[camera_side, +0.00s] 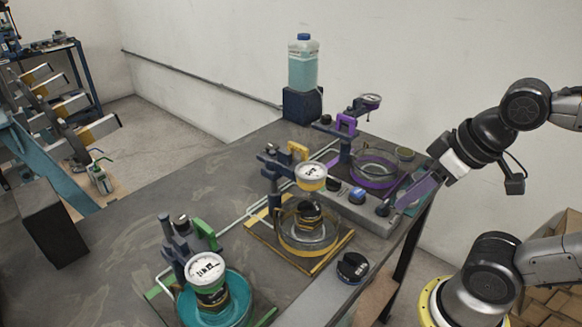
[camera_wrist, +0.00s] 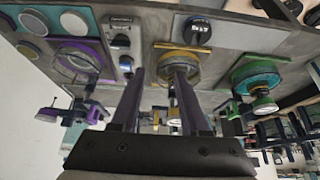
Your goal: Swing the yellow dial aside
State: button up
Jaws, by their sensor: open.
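The yellow dial (camera_side: 311,175) is a round gauge with a white face and yellow rim. It sits on a dark stand with a yellow clamp (camera_side: 298,151), over a glass bowl (camera_side: 308,234) with a dark object in it, on a yellow frame. In the wrist view the yellow station (camera_wrist: 182,62) lies by the right finger, which partly hides it. My gripper (camera_side: 402,202) is open and empty, to the right of the yellow dial and apart from it. Its two long fingers (camera_wrist: 160,76) are spread in the wrist view.
A purple station (camera_side: 375,168) stands behind, a green station (camera_side: 207,268) in front left. A grey control box (camera_side: 368,213) with knobs lies between the yellow station and my gripper. A black round knob (camera_side: 352,267) sits near the table's edge. A blue bottle (camera_side: 303,62) stands at the back.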

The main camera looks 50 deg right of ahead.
jog(key=shift+o, duration=0.2)
notch_tip(320, 180, up, 9)
jog(key=w+g, duration=0.2)
jog(key=w+a+r+g, duration=0.1)
jog(key=w+a+r, duration=0.1)
jog(key=w+r, duration=0.65)
jog(key=g, duration=0.3)
send_over(285, 152)
notch_tip(285, 152, down, 2)
jog(key=f, duration=0.1)
notch_tip(285, 152, down, 13)
jog(key=shift+f, duration=0.1)
grip_shut()
